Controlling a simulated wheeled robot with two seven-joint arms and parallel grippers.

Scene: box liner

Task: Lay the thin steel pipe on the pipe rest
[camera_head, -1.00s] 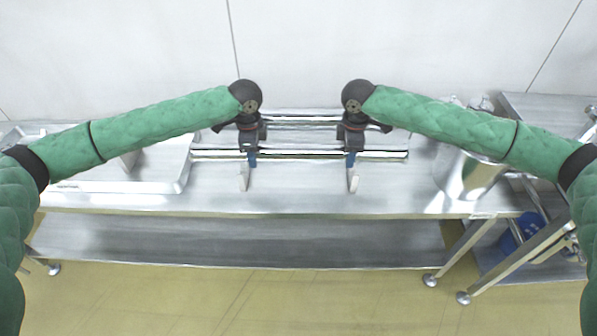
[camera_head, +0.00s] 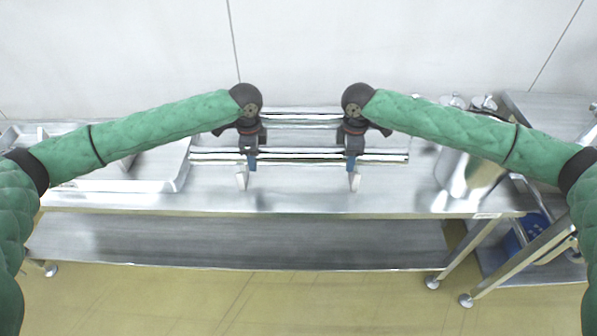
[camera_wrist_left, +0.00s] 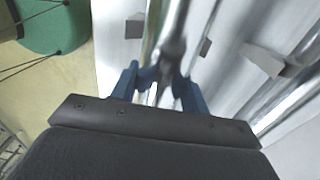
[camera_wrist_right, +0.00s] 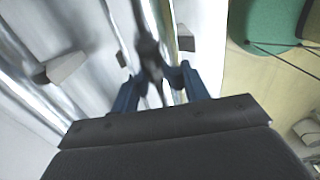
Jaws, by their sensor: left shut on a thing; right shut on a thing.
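A shiny steel pipe (camera_head: 300,157) lies level from left to right above the steel table. My left gripper (camera_head: 248,162) is shut on its left part and my right gripper (camera_head: 352,162) on its right part. The pipe also runs through the jaws in the left wrist view (camera_wrist_left: 172,30) and the right wrist view (camera_wrist_right: 147,25). Pale upright pieces, one at the left (camera_head: 242,180) and one at the right (camera_head: 354,181), stand just in front of the grippers; they look like parts of the pipe rest. I cannot tell whether the pipe touches the rest.
Another shiny pipe (camera_head: 300,115) lies parallel behind, near the wall. The table front (camera_head: 300,203) is clear.

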